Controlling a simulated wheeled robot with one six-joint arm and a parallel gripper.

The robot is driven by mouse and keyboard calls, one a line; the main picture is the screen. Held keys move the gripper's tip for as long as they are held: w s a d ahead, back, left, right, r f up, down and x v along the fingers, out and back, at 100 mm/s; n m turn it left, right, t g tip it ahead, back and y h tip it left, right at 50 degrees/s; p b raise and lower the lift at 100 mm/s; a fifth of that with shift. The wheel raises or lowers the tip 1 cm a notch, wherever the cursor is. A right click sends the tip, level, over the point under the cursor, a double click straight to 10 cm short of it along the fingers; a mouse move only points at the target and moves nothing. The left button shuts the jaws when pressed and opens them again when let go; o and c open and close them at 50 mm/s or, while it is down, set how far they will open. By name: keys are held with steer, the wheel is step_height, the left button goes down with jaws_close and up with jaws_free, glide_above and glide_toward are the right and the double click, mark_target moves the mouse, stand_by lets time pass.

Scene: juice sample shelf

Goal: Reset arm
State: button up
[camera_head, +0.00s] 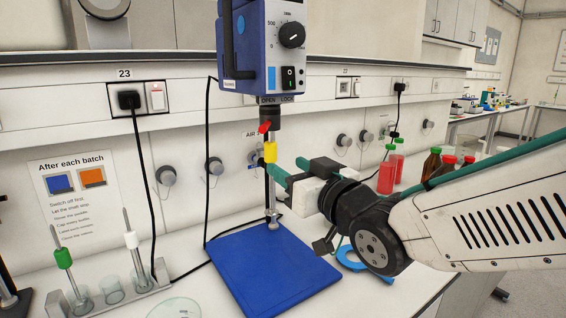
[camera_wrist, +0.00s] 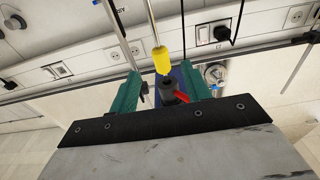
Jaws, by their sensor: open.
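My gripper (camera_head: 285,169) is open, with teal fingers, beside the upright shaft under the blue stirrer motor (camera_head: 262,50). A yellow sleeve (camera_head: 270,152) sits on that shaft, below the black chuck with its red lever (camera_head: 264,128). The shaft's lower end stands above the blue base plate (camera_head: 265,270). In the wrist view the yellow sleeve (camera_wrist: 161,60) shows just past the fingertips (camera_wrist: 161,72), and the red lever (camera_wrist: 181,96) shows between the fingers. I see no finger closed on anything; whether one touches the shaft I cannot tell.
A rack (camera_head: 120,300) at the left holds rods with a green collar (camera_head: 63,258) and a white collar (camera_head: 131,239), plus small beakers. Red bottles (camera_head: 387,178) and brown bottles (camera_head: 431,165) stand behind my arm. A blue ring (camera_head: 351,259) lies right of the plate. Black cables hang along the wall.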

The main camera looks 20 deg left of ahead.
steer(key=d+f+g+h, duration=0.3)
steer(key=d+f+h, duration=0.15)
steer(key=f, duration=0.55)
steer(key=s+d+f+m+g+h, duration=0.2)
steer(key=d+f+h, duration=0.1)
steer(key=d, duration=0.4)
steer(key=s+d+f+m+g+h, duration=0.1)
steer(key=s+d+f+h, duration=0.15)
steer(key=d, duration=0.35)
steer(key=s+d+r+m+g+h, duration=0.1)
steer(key=s+d+m+g+h, duration=0.1)
steer(key=s+d, duration=0.6)
steer(key=s+d+r+m+g+h, duration=0.1)
steer(key=s+d+m+g+h, duration=0.1)
steer(key=s+d, duration=0.7)
steer(key=d+m+g, duration=0.1)
steer(key=d+m, duration=0.1)
steer(key=d, duration=0.2)
steer(key=shift+d+r+m, duration=0.25)
steer(key=shift+d+m, duration=0.05)
steer(key=shift+m, duration=0.1)
steer(key=shift+a, duration=0.1)
